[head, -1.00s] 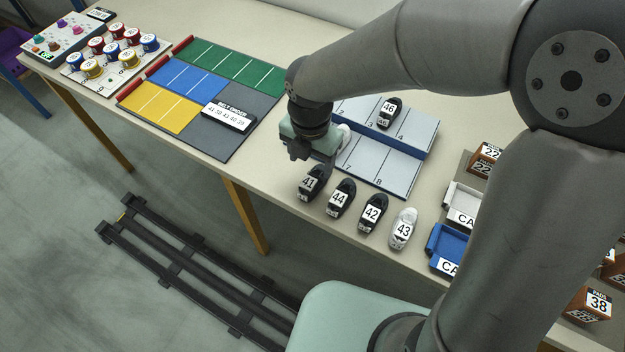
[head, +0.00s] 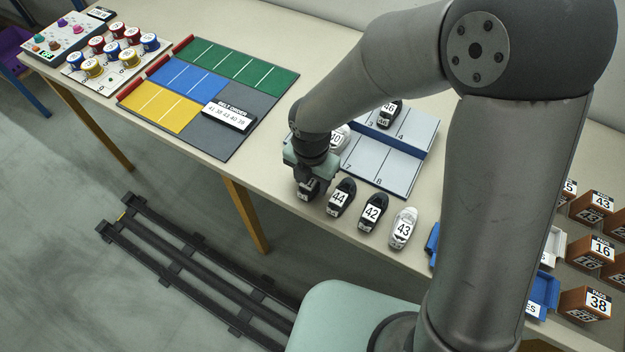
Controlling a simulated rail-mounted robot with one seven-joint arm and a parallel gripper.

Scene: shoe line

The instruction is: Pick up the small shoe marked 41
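The small black shoe marked 41 (head: 306,195) stands at the left end of a row of shoes near the table's front edge. My gripper (head: 309,182) is down over it, pointing downward. The gripper body and fingers hide most of the shoe, and its label is only partly visible. I cannot tell whether the fingers are apart or closed on the shoe. To its right stand the black shoe 44 (head: 341,199), the black shoe 42 (head: 373,213) and the white shoe 43 (head: 403,229).
A white shoe 40 (head: 341,137) stands just behind my gripper. A grey numbered rack (head: 398,170) holds the black shoe 46 (head: 389,112). A dark sign (head: 229,117) lies on the coloured mat (head: 240,70) at left. Brown boxes (head: 586,303) and blue trays (head: 541,293) are at right.

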